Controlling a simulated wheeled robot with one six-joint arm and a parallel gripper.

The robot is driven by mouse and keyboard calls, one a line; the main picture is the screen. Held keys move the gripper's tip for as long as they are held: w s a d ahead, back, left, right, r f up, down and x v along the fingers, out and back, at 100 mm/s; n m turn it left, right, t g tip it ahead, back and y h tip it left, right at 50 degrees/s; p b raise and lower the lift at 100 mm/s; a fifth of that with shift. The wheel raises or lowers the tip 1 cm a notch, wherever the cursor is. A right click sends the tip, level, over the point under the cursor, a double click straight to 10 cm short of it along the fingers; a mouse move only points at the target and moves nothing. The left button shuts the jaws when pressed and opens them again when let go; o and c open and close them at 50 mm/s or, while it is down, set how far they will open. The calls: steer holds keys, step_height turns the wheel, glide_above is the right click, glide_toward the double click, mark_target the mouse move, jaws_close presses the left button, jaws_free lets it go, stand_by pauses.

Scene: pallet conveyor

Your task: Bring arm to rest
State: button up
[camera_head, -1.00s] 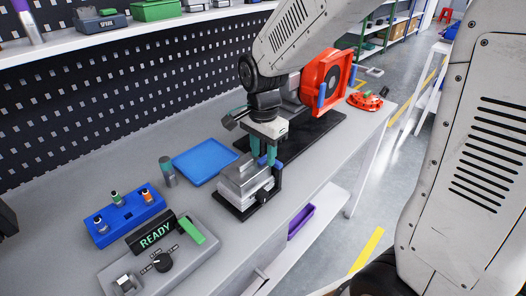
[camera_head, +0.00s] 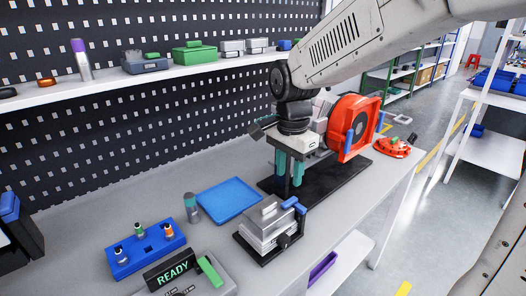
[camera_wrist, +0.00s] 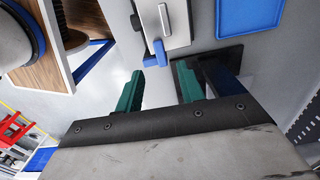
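My gripper (camera_head: 289,178) is at the end of my arm, pointing down over the bench (camera_head: 75,230). Its two teal fingers stand apart with nothing seen between them in the wrist view (camera_wrist: 160,88). The grey metal vise-like fixture (camera_head: 264,228), with a blue handle, is just in front of the gripper in the head view. The fixture also shows at the top of the wrist view (camera_wrist: 165,22). The fingers look apart from it.
A red-framed machine (camera_head: 352,128) stands close to the right of my wrist on a black base (camera_head: 335,180). A blue tray (camera_head: 229,199), a blue holder (camera_head: 147,250) and a READY display (camera_head: 170,271) are on the bench. A shelf (camera_head: 110,85) runs along the pegboard.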

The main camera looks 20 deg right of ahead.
steer(key=shift+s+f+n, duration=0.15)
steer(key=shift+s+n, duration=0.2)
steer(key=shift+n, duration=0.65)
steer(key=s+d+r+n, duration=0.2)
steer(key=s+n, duration=0.3)
steer(key=s, duration=0.5)
steer(key=s+d+r+n+t, duration=0.1)
steer(key=s+d+r+n, duration=0.1)
steer(key=s+n, duration=0.4)
steer(key=s+d, duration=0.1)
steer(key=s, duration=0.4)
steer(key=shift+d, duration=0.35)
stand_by(0.8)
